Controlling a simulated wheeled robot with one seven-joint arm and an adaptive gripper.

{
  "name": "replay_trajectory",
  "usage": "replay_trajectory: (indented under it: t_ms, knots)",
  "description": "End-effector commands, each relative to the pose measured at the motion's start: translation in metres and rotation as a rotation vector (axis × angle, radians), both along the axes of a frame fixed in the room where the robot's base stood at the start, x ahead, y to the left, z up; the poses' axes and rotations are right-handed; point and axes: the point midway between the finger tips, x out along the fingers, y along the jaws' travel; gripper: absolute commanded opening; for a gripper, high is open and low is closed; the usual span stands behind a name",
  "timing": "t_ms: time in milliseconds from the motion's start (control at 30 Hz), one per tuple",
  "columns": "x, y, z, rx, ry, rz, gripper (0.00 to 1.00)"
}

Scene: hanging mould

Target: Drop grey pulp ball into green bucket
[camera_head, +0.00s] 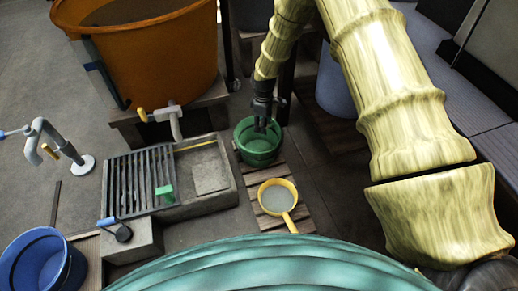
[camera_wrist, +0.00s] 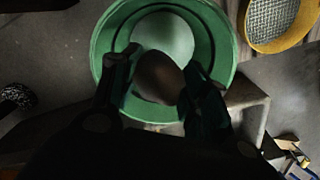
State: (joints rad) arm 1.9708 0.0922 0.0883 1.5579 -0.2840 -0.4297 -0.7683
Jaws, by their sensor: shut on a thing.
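The green bucket (camera_head: 259,148) stands on wooden slats in the middle of the head view. In the wrist view its round green rim (camera_wrist: 108,40) lies behind my gripper. My gripper (camera_head: 262,127) points down over the bucket's opening. In the wrist view the two fingers of my gripper (camera_wrist: 160,84) are shut on a dark grey-brown rounded ball (camera_wrist: 157,76), the pulp ball. The ball appears over the bucket's pale inside; its exact height above the rim is hard to tell. In the head view the ball is hidden or too small to make out.
A yellow sieve (camera_head: 277,197) lies on the slats in front of the bucket. A stone sink with a grate (camera_head: 140,183) stands to the left. A large orange tub (camera_head: 150,50) is behind it. A blue bucket (camera_head: 42,262) stands at the lower left.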

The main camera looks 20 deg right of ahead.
Motion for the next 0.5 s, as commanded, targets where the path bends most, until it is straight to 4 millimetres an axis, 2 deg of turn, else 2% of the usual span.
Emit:
replay_trajectory:
  t_ms: [33,200,500]
  knots:
    - [0.0,0.0,-0.011,0.0,0.0,0.0,0.2]
    - [0.0,0.0,-0.024,0.0,0.0,-0.001,0.2]
    - [0.0,0.0,-0.027,0.0,0.0,-0.001,0.2]
